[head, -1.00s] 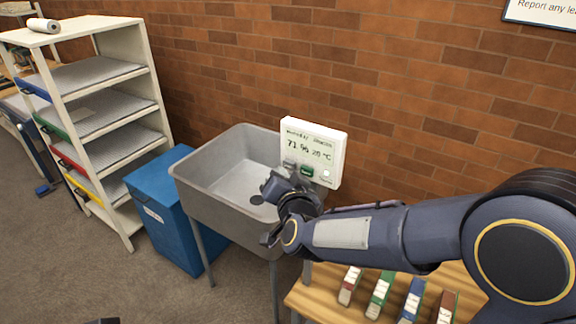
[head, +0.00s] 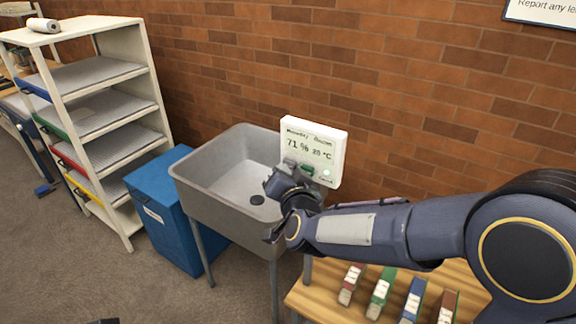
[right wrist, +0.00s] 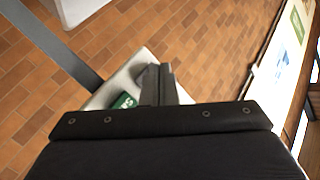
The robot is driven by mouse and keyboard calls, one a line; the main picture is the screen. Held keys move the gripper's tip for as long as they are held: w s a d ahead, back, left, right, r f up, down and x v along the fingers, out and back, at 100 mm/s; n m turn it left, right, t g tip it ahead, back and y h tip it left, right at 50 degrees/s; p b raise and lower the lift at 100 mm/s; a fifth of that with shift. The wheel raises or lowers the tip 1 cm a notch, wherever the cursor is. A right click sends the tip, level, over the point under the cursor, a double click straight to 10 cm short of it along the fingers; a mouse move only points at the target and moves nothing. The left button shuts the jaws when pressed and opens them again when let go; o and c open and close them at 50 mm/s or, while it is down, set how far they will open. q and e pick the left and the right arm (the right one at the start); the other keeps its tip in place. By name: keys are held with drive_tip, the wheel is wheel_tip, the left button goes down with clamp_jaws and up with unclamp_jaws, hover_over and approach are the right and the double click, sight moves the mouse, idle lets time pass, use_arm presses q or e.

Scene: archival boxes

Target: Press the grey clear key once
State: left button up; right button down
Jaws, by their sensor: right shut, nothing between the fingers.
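A white wall panel (head: 314,133) with a display reading 71 % and 20 °C hangs above the sink's right rear edge. A green key (head: 307,169) and a round white button (head: 327,173) sit on its lower part. The grey clear key is not clearly visible; my gripper covers the panel's lower left. My right gripper (head: 286,173) is shut and empty, its tips at or very near the panel's face. In the right wrist view its closed fingers (right wrist: 160,80) lie over the panel, beside the green key (right wrist: 125,101). Whether they touch it I cannot tell.
A grey sink (head: 205,190) stands directly below the panel, with a blue bin (head: 165,215) to its left. A white shelf unit (head: 125,150) stands farther left. A wooden table (head: 318,293) with several coloured boxes lies under my right arm. Brick wall is behind.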

drive_tip(key=shift+w+d, duration=0.25)
drive_tip(key=shift+w, duration=0.1)
idle(0.7)
drive_tip(key=shift+s+a, duration=0.1)
idle(0.4)
drive_tip(key=shift+s+a, duration=0.45)
drive_tip(key=shift+s, duration=0.15)
drive_tip(key=s+a, duration=0.1)
drive_tip(key=s, duration=0.1)
drive_tip(key=s+a+p, duration=0.1)
drive_tip(key=s+a, duration=0.1)
drive_tip(key=shift+d, duration=0.1)
idle(0.7)
